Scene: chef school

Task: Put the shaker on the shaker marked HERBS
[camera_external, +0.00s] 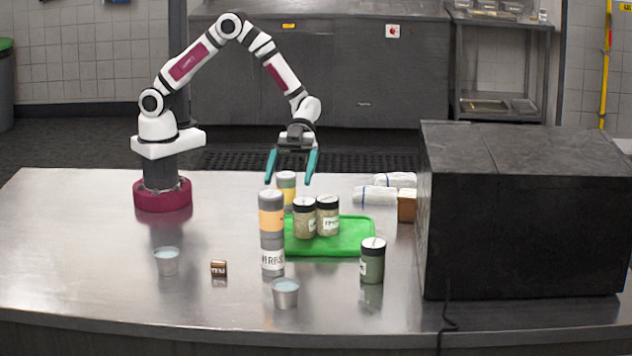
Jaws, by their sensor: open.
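The shaker marked HERBS (272,261) stands upright on the steel table, with grey sides and a white label. A grey shaker with an orange band (271,222) stands upright on top of it, and the two look roughly in line. Another shaker with a yellow band (287,181) stands behind them, partly hidden by the stack. My gripper (288,181) is open, pointing down with its teal fingers apart. In the picture the fingers frame the top of the yellow-banded shaker; I see nothing held, and the depth between them is hard to tell.
Two lidded jars (327,217) stand on a green board (349,238) beside the stack. A dark green jar (372,262), metal cups (286,294) (166,262) and a small brown box (219,269) stand nearer the front. A large black box (520,215) blocks the right. The table's left is clear.

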